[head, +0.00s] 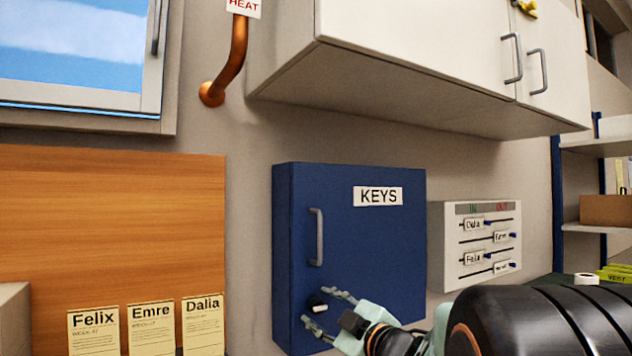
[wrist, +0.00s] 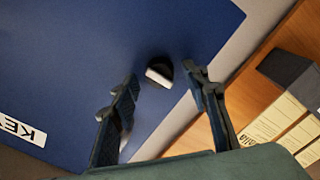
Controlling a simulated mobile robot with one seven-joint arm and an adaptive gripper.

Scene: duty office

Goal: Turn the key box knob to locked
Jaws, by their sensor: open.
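The blue key box (head: 375,250) hangs on the wall with its door closed and a white KEYS label (head: 378,196). Its knob (head: 317,303) is black with a white bar and sits low on the door's left side, below the grey handle (head: 316,237). In the wrist view the knob (wrist: 158,72) lies just beyond the fingertips, between their lines, with its bar tilted slightly. My gripper (head: 326,309) is open around the knob's area in the head view, and it also shows open in the wrist view (wrist: 165,82). I cannot tell whether a finger touches the knob.
An in/out board (head: 487,238) hangs right of the key box. White cupboards (head: 420,60) overhang above. Name cards (head: 151,328) stand at lower left before a wooden panel (head: 110,220). A copper pipe (head: 235,55) runs down the wall.

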